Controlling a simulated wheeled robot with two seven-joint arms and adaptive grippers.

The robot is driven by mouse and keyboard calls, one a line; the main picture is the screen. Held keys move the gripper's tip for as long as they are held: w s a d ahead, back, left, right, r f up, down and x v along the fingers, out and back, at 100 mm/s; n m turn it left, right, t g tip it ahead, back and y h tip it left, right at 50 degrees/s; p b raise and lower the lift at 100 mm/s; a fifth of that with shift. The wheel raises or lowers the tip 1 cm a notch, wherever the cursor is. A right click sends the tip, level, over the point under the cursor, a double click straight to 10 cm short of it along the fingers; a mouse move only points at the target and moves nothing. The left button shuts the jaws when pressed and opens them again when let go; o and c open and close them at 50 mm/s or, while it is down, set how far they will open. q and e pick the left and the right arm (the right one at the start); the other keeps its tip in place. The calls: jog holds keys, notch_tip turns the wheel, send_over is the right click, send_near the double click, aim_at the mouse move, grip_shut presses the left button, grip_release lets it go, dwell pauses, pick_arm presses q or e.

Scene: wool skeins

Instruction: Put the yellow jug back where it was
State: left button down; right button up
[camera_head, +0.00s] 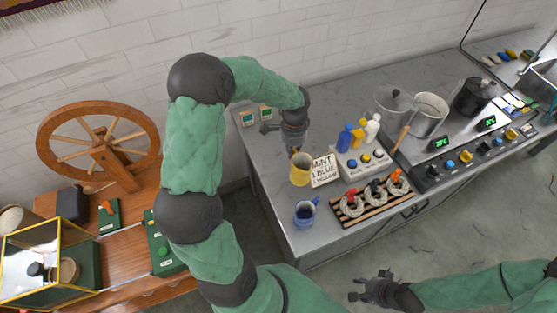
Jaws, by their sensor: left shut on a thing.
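The yellow jug (299,171) is near the front left edge of the grey counter, beside a lettered card. My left gripper (295,150) reaches down from above and is shut on the yellow jug at its far side. The arm partly hides the contact, and I cannot tell whether the jug's base touches the counter. A blue jug (305,213) stands nearer the front edge. My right gripper (366,288) is empty, low in front of the counter, with its fingers apart.
The card (324,169) reads mint, blue and yellow. A slatted rack (375,203) holds pale skeins. Blue, yellow and white bottles (357,137) stand behind a control box. Pots (431,114) are farther right. A wooden spinning wheel (97,146) stands at the left.

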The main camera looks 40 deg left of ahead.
pick_arm(q)
jog(key=a+f, duration=0.2)
jog(key=a+f+b, duration=0.1)
jog(key=a+f, duration=0.3)
jog(key=shift+s+f, duration=0.2)
jog(key=shift+s, duration=0.05)
jog(key=shift+f+b, duration=0.5)
jog(key=shift+f, duration=1)
jog(key=shift+f, duration=0.1)
jog(key=c, duration=1.3)
grip_release()
notch_tip(320, 180, up, 12)
jog(key=shift+w+a+r+p, duration=0.1)
jog(key=shift+p, duration=1.1)
